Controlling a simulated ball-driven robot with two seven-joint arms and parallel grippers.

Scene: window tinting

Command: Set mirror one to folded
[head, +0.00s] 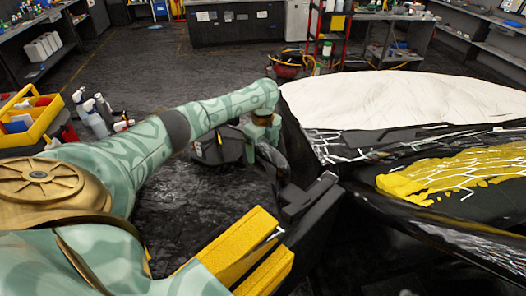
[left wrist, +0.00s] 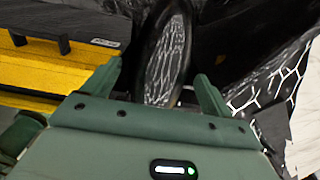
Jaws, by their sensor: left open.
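A side mirror (left wrist: 167,50), an oval black housing with a pale net-like pattern on its face, stands upright in the left wrist view. It lies between and ahead of the two green fingers of my left gripper (left wrist: 159,76). The gripper is open, and I cannot tell whether a finger touches the mirror. In the head view my left gripper (head: 263,138) points down beside the front of a black car (head: 360,150) with white line patterns. A dark shape just below the fingers may be the mirror, but it is hard to make out. My right gripper is not seen.
A yellow and black structure (head: 245,245) stands close in front, left of the car. A yellow caddy (head: 35,118) and spray bottles (head: 92,113) are at the left. A red rack (head: 326,35) stands behind. The dark floor between is mostly open.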

